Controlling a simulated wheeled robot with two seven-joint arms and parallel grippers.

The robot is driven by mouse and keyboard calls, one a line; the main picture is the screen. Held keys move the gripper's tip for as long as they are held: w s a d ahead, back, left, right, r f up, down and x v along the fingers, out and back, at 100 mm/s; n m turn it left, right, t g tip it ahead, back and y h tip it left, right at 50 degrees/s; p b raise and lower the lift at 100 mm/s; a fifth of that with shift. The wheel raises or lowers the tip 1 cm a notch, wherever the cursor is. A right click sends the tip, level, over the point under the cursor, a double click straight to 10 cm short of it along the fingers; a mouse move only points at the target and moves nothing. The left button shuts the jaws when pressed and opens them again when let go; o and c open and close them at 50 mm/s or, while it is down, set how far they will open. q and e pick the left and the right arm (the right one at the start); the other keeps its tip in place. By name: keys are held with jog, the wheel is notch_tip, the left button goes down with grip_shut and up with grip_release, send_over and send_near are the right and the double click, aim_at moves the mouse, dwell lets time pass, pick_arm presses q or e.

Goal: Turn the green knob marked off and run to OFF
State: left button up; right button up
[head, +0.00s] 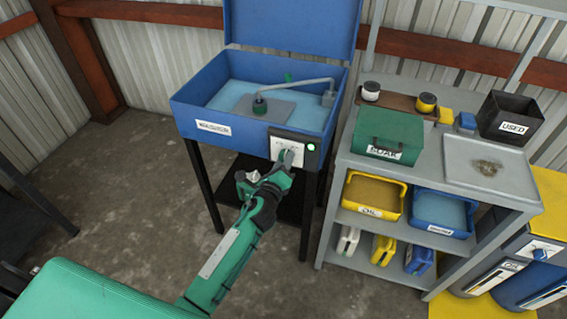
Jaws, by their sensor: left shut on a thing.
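A blue washer (184,107) with its lid raised stands on dark legs at the back. A control box with a pale plate (276,148) is on its front at the right, with a green light lit beside the plate. The green knob (288,156) is on this plate and is mostly hidden by my gripper. My left gripper (285,163) reaches up to the plate from below and is shut on the knob. The knob's pointer and the off and run marks are too small to read. My right gripper is not in view.
A grey shelf (334,187) stands close right of the washer, with a green SOAK box (388,135), a grey tray (487,170) and a black USED bin (510,117). Yellow and blue trays sit below. Blue and yellow drums are at far right.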

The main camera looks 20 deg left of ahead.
pick_arm(q)
jog(key=n, duration=0.8)
jog(key=shift+r+n, duration=0.1)
jog(key=shift+n, duration=0.2)
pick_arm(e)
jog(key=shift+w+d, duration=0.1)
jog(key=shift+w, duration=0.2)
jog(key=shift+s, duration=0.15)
pick_arm(q)
jog(key=o, duration=0.9)
jog(key=shift+o, duration=0.4)
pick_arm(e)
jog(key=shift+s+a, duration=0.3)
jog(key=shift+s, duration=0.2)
pick_arm(q)
jog(key=shift+s, duration=0.1)
